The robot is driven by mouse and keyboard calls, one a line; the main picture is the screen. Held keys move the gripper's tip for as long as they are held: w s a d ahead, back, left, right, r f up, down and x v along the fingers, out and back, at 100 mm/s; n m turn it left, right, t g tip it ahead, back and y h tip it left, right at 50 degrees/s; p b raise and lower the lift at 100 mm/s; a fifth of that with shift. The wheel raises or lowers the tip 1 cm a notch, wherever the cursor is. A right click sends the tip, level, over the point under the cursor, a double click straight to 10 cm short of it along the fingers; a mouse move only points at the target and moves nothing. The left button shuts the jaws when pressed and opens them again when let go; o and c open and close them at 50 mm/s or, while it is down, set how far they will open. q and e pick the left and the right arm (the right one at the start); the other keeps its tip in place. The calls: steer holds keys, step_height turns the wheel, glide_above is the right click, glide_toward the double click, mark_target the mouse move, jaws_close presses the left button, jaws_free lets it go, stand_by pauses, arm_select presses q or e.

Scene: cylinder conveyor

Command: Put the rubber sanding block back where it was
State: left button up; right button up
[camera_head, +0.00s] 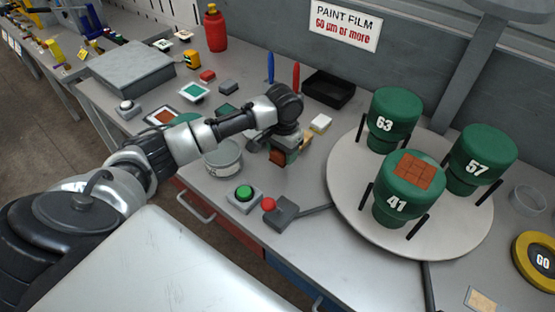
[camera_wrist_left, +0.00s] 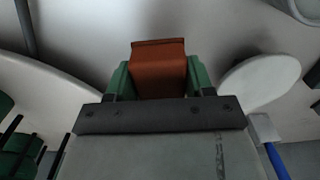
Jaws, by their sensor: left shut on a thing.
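A reddish-brown block, which looks like the rubber sanding block (camera_head: 278,157), is between the fingers of my left gripper (camera_head: 284,152). The left wrist view shows the block (camera_wrist_left: 159,68) clamped between the two green fingertips of the gripper (camera_wrist_left: 160,80). The gripper points down over the grey bench (camera_head: 330,240), between a round tin and the turntable. I cannot tell whether the block touches the bench. The arm and hand hide part of the area behind the block. My right gripper is not in view.
The white turntable (camera_head: 345,190) carries green cylinders 63 (camera_head: 393,118), 57 (camera_head: 482,158) and 41 (camera_head: 398,204). The tin (camera_head: 222,160), green button (camera_head: 243,194) and red-knobbed lever (camera_head: 280,211) are close by.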

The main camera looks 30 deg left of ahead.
mark_target(278, 169)
arm_select(q)
steer(key=shift+s+a+f, duration=0.2)
steer(key=shift+a+f, duration=0.2)
steer(key=shift+a, duration=0.2)
step_height(278, 169, down, 4)
steer(key=shift+f+p, duration=0.1)
steer(key=shift+p, duration=0.25)
steer(key=o, duration=0.9)
step_height(278, 169, up, 12)
steer(key=shift+r+b, duration=0.1)
steer(key=shift+b, duration=0.25)
